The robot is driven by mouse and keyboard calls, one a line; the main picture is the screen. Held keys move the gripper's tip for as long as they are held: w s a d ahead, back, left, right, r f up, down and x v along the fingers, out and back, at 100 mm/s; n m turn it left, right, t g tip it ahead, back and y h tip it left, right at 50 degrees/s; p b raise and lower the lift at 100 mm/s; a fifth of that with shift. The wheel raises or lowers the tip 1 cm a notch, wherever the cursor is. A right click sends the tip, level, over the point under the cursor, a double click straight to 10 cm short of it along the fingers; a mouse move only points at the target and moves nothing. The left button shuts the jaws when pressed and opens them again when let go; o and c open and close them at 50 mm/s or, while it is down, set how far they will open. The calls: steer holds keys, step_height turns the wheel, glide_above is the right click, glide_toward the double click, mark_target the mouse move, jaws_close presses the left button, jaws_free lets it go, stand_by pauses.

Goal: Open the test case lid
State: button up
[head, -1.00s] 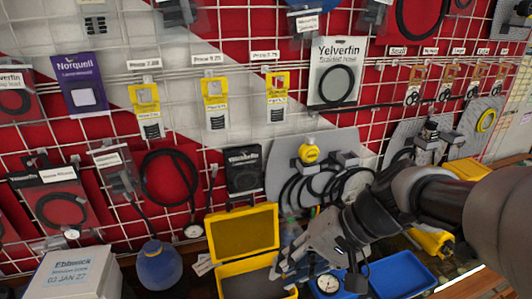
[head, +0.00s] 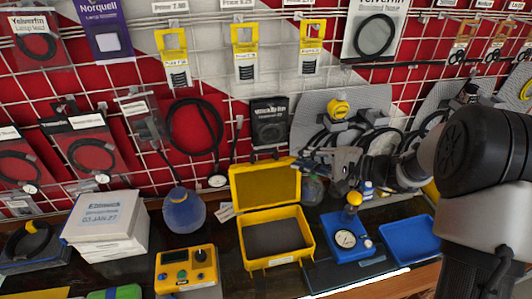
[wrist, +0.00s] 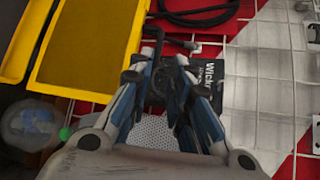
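The yellow test case stands on the bench in the head view. Its lid (head: 265,190) is raised, leaning back near upright behind the base, and the base's dark interior (head: 275,234) is exposed. The lid also shows at the upper left of the wrist view (wrist: 88,48). My gripper (head: 308,166) is in the air to the right of the lid's upper right corner, pointing left. In the wrist view my gripper's fingers (wrist: 165,65) lie close together and right of the lid. No case part shows between them; the exact gap is unclear.
A blue tray with a gauge (head: 345,238) stands right of the case, with another blue tray (head: 408,240) beyond it. A yellow device (head: 187,270) is left of the case, near a blue round container (head: 184,210) and white boxes (head: 105,222). A hung wire grid rises behind.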

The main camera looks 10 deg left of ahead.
mark_target(263, 152)
steer(key=b+x, duration=0.1)
steer(key=x, duration=1.1)
steer(key=shift+a+f, duration=0.15)
steer(key=shift+a, duration=0.05)
steer(key=shift+c, duration=0.5)
jaws_close()
